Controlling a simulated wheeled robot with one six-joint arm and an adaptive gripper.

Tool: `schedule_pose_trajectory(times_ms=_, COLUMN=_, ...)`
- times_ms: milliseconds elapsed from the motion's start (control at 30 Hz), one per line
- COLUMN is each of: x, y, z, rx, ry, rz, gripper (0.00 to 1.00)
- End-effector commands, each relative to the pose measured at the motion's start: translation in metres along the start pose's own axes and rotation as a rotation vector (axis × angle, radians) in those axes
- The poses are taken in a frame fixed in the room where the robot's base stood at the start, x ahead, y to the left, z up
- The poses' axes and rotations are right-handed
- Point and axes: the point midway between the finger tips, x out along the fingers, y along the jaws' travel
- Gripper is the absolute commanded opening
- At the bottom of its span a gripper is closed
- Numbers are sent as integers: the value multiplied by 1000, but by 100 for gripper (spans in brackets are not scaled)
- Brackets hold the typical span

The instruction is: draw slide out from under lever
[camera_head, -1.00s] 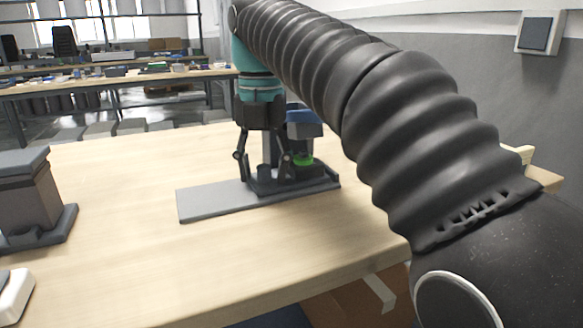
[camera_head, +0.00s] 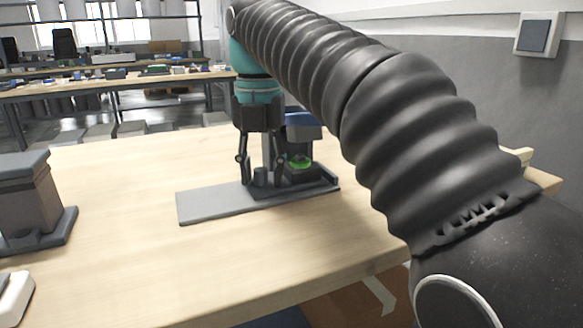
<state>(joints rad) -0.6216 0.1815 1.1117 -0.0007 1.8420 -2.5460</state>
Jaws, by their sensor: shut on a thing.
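A dark press-like device stands on a long light-grey base plate (camera_head: 210,204) on the wooden table. Its blue-grey upper part, which looks like the lever (camera_head: 302,126), overhangs a green disc (camera_head: 301,163). The disc sits on the dark slide (camera_head: 322,183), at the right end of the plate. A short dark grey knob (camera_head: 260,179) rises from the slide's left part. My gripper (camera_head: 261,172) points straight down, with one finger on either side of the knob, shut on it. My gripper and arm hide part of the device's post and back.
The left part of the base plate is bare. A similar dark block on a base (camera_head: 32,205) stands at the table's left edge, with a white object (camera_head: 14,298) in front. The table (camera_head: 130,260) is clear between. A wall is at the right.

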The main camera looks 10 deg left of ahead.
Motion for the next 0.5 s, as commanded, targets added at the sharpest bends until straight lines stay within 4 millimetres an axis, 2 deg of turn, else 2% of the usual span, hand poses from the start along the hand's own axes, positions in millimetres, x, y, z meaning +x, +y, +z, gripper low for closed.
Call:
schedule_pose_trajectory(times_ms=33, x=9, y=4, z=-1, rx=-1, ry=18, rz=-11, gripper=19)
schedule_pose_trajectory(times_ms=500, x=9, y=25, z=-13, rx=-3, ry=16, rz=-10, gripper=19)
